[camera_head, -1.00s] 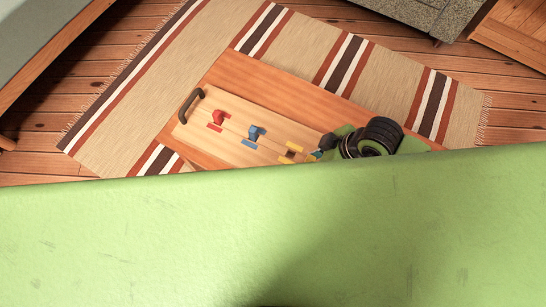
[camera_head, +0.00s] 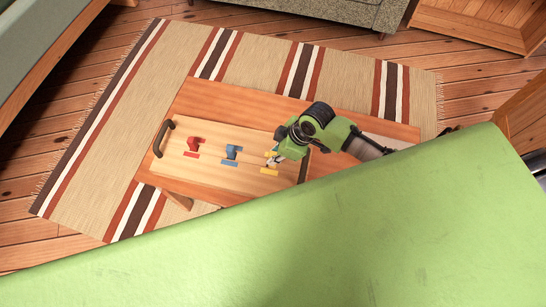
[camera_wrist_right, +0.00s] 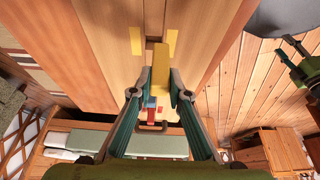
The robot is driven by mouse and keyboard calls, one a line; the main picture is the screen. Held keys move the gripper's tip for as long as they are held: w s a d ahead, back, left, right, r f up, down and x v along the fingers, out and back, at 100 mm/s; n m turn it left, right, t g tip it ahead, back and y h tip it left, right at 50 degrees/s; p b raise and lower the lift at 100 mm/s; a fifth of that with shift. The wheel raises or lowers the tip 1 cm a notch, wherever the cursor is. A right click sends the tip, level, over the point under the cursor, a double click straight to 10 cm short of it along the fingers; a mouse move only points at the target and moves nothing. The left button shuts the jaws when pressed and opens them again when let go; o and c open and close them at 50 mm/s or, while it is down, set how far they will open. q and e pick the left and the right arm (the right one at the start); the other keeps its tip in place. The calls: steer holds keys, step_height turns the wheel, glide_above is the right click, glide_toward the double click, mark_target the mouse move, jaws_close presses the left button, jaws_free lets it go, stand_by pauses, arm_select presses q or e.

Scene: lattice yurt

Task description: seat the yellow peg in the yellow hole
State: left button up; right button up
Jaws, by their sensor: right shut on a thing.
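The yellow peg (camera_wrist_right: 160,62) is between the fingers of my right gripper (camera_wrist_right: 160,88), which is shut on it. In the head view my right gripper (camera_head: 274,158) is over the yellow hole's place at the board's right part. Two yellow strips, one (camera_head: 269,171) nearest me, flank that place. In the wrist view the strips (camera_wrist_right: 135,41) lie on either side of the peg's far end. The gripper hides the hole, and I cannot tell whether the peg touches or enters it. A green and dark part at the wrist view's right edge looks like my left gripper (camera_wrist_right: 293,62); its jaws are unclear.
The wooden board (camera_head: 210,170) has dark handles at its ends and lies on an orange-brown table (camera_head: 220,98). A red peg (camera_head: 194,144) and a blue peg (camera_head: 231,151) stand left of my gripper. A large green surface covers the lower head view.

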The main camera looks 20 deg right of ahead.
steer(key=shift+w+f, duration=0.4)
steer(key=shift+f, duration=0.05)
steer(key=shift+w+f, duration=0.35)
steer(key=shift+f, duration=0.05)
step_height(320, 180, down, 3)
steer(key=shift+w+f+b, duration=0.1)
steer(key=shift+b, duration=0.2)
steer(key=shift+f, duration=0.1)
steer(key=shift+f, duration=0.15)
steer(key=o, duration=0.9)
